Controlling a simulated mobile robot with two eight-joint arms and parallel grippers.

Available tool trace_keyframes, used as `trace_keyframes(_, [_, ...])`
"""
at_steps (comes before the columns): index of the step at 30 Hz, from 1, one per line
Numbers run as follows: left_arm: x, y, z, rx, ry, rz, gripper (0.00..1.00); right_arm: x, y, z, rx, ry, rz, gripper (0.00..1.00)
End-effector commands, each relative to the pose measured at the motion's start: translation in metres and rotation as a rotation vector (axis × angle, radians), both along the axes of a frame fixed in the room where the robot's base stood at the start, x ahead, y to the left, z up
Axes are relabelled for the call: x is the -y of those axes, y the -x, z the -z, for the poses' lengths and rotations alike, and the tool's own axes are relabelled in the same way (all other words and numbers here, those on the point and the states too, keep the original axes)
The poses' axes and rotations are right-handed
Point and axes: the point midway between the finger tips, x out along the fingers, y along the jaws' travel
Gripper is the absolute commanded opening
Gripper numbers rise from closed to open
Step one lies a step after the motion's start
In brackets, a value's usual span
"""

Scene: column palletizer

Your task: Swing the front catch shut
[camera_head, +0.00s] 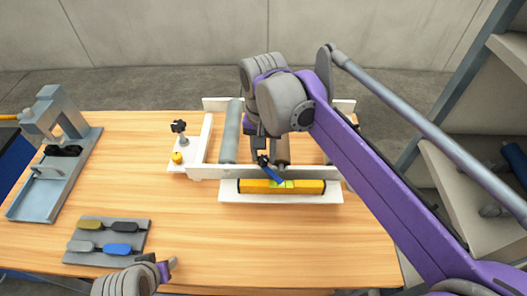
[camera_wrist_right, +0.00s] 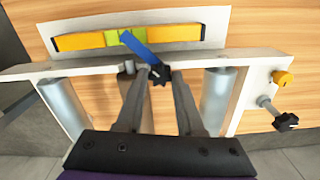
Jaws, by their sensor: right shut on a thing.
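The front catch, a blue lever (camera_head: 271,174) on a dark star-shaped knob (camera_head: 262,158), sits at the white frame's front rail (camera_head: 215,173). Its blue arm (camera_wrist_right: 139,46) points slantwise over the yellow-and-green bar (camera_head: 255,186) on the white plate in front. My right gripper (camera_wrist_right: 158,76) reaches down over the rail, its two fingers closed around the dark knob at the lever's root. In the head view the wrist hides much of this grip. My left gripper (camera_head: 169,267) is at the bottom edge, apart from the frame; its jaws are unclear.
Grey rollers (camera_head: 231,135) lie inside the frame. A yellow knob (camera_head: 177,157) and a dark knob (camera_head: 179,126) stand at its left. A grey press-like fixture (camera_head: 57,115) and a plate with coloured handles (camera_head: 82,245) are further left. The front right tabletop is clear.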

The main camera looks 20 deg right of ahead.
Motion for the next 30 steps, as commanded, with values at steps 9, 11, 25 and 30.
trace_keyframes(9, [0.000, -0.003, -0.010, 0.005, 0.000, 0.000, 0.50, 0.000, 0.000, -0.001, 0.000, 0.000, -0.275, 0.00])
trace_keyframes(11, [0.000, -0.003, -0.011, 0.006, 0.000, 0.000, 0.50, 0.000, 0.000, -0.001, 0.000, 0.001, -0.332, 0.00])
trace_keyframes(25, [0.000, -0.005, -0.019, 0.010, 0.000, 0.000, 0.50, -0.001, 0.000, 0.000, -0.001, 0.000, -0.704, 0.00])
trace_keyframes(30, [0.000, -0.006, -0.021, 0.011, 0.000, 0.000, 0.50, -0.001, 0.000, 0.000, -0.001, 0.000, -0.781, 0.00])
